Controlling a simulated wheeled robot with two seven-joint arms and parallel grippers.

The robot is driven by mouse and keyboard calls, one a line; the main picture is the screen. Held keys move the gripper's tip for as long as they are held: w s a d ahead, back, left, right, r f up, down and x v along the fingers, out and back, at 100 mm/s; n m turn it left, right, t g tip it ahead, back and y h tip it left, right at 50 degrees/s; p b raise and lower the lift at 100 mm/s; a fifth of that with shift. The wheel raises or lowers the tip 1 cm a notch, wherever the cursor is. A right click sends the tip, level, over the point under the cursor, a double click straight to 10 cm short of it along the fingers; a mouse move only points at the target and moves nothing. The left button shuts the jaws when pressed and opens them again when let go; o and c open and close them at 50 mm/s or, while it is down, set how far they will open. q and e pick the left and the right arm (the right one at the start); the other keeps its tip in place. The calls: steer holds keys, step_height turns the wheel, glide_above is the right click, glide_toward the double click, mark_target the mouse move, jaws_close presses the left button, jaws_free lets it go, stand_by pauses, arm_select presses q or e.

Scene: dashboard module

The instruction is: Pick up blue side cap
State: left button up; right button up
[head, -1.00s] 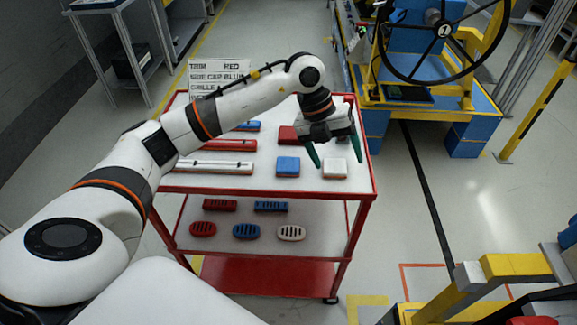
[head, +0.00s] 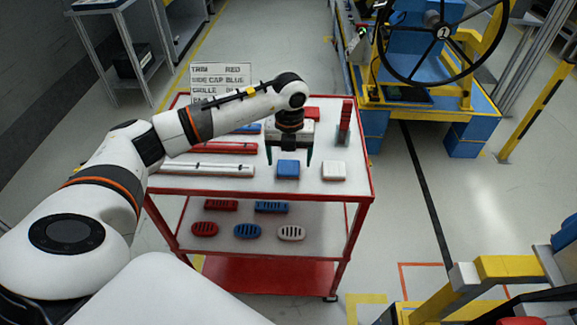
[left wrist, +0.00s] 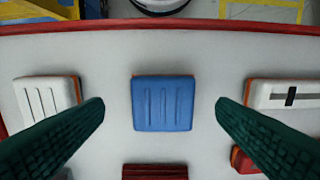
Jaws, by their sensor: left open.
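The blue side cap (head: 288,169) is a small square block lying on the top shelf of the red cart, near its front edge. It also shows in the left wrist view (left wrist: 162,103), centred between the fingers, with ridges on its face. My left gripper (head: 289,160) is open and empty above and around the blue cap, one finger to each side. In the left wrist view its green fingers (left wrist: 160,115) stand apart from the cap with gaps on both sides. My right gripper is not in view.
A white cap (head: 334,171) sits right of the blue one. Long white (head: 206,170) and red (head: 222,147) trim pieces lie to the left. A red cap (head: 313,114) lies behind. The lower shelf holds grilles (head: 248,231). A sign (head: 220,78) stands at the back.

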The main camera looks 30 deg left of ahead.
mark_target(288, 168)
arm_select(q)
steer(key=shift+s+a+f, duration=0.1)
steer(key=shift+f, duration=1.5)
steer(key=shift+c, duration=0.3)
steer(key=c, duration=1)
